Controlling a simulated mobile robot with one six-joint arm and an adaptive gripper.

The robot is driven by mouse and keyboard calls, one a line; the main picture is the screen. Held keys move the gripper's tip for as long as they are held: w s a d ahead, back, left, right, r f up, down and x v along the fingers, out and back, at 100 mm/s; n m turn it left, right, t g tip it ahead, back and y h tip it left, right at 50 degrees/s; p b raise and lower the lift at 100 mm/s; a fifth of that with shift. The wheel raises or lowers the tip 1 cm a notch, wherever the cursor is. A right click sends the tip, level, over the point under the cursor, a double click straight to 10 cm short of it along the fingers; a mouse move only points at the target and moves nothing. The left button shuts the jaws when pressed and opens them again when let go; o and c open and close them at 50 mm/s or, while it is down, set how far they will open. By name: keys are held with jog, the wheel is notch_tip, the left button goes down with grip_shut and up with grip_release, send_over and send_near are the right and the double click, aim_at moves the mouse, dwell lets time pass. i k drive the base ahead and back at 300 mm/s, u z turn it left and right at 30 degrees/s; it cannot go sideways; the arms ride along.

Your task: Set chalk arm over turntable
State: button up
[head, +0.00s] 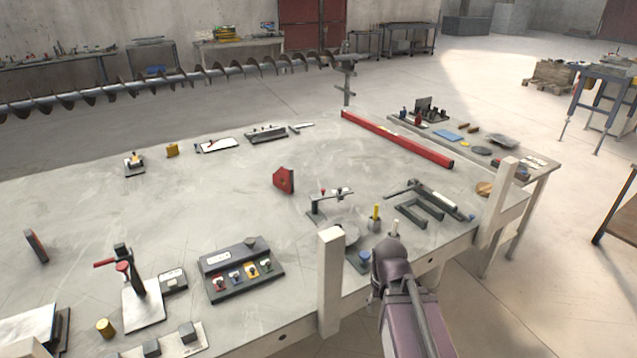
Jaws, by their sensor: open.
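A small dark stand with a thin horizontal arm, seemingly the chalk arm (333,195), stands near the front edge of the large grey table; small red and pale parts sit on its bar. A round grey disc, seemingly the turntable (350,233), lies just in front of it, partly hidden by a pale post. From this angle I cannot tell whether the arm's tip is over the disc. My purple arm rises from the bottom edge to the table's front edge, right of the disc. My gripper's fingers cannot be made out.
The pale post (330,280) stands at the table's front edge. A yellow-topped peg (376,217), a blue knob (364,257) and a dark fork-shaped fixture (425,205) are close by. A control box (240,268) is left, a red wedge (284,180) behind. The table's middle left is mostly clear.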

aim_at(324, 195)
jog(key=z, duration=0.2)
jog(key=i, duration=1)
jog(key=z, duration=0.45)
